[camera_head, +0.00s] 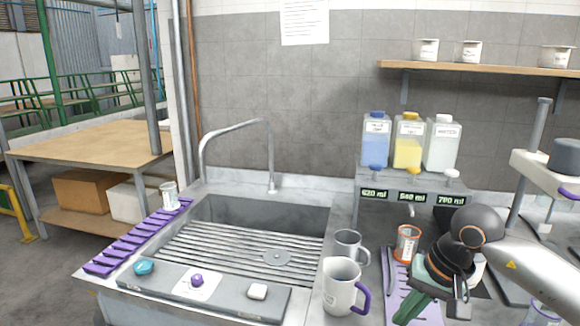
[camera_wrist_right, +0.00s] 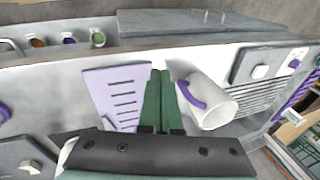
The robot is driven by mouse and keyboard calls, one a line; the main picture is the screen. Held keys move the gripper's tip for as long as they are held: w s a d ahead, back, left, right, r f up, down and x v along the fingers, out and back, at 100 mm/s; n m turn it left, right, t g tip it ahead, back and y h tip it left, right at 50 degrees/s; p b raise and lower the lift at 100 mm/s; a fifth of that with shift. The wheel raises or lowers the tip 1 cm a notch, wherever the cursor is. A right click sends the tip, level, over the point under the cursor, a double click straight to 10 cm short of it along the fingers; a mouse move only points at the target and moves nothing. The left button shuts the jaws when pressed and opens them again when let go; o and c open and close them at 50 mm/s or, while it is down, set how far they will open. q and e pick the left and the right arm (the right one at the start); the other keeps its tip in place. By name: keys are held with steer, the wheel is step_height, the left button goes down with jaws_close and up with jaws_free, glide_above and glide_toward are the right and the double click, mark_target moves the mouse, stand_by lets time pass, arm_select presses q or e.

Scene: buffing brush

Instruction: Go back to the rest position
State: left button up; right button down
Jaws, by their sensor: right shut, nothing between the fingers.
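My right gripper (camera_head: 405,312) comes in from the right over the counter, its green fingers pointing down and left. In the right wrist view its fingers (camera_wrist_right: 160,90) are together with nothing between them. A white mug with a purple handle (camera_head: 339,290) stands just left of the gripper, apart from it in the head view. In the wrist view this mug (camera_wrist_right: 218,108) appears right of the fingers. A slotted lilac mat (camera_head: 397,285) lies under the gripper, partly hidden by it. My left gripper is not in view.
A smaller grey mug (camera_head: 347,243) and an orange-banded cup (camera_head: 407,242) stand behind the gripper. A dispenser (camera_head: 408,184) carries several bottles. A sink (camera_head: 230,250) with a tall faucet (camera_head: 270,155) is at left. A machine (camera_head: 550,165) stands at far right.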

steer(key=s+a+r+m+g+y+p, duration=0.1)
steer(key=s+a+m+y, duration=0.3)
steer(key=a+m+y, duration=0.45)
steer(key=s+a+r+m+g+y+p, duration=0.15)
steer(key=s+a+m+y, duration=0.35)
steer(key=a, duration=0.7)
steer(key=w+d+f+n+t+h, duration=0.2)
steer(key=d+f+n+t+h, duration=0.3)
steer(key=n, duration=0.7)
steer(key=w+d+f+n+t+p, duration=0.1)
steer(key=d+f+n+t, duration=0.1)
steer(key=n+t, duration=0.65)
steer(key=w+d+f+n+t+h, duration=0.2)
steer(key=d+f+n+t+h, duration=0.15)
steer(key=n, duration=1.05)
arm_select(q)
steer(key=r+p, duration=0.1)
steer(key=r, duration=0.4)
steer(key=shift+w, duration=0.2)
arm_select(e)
steer(key=s+d+f+m+g+h, duration=0.3)
steer(key=s+f+m, duration=0.4)
steer(key=s+f, duration=0.1)
steer(key=s+d+f+m+g+h, duration=0.2)
steer(key=s+d+f+m+g, duration=0.1)
steer(key=s+f+m, duration=0.5)
step_height(320, 180, down, 3)
steer(key=shift+d+f+g+h, duration=0.2)
steer(key=shift+d+g+h, duration=0.2)
steer(key=shift+g, duration=0.25)
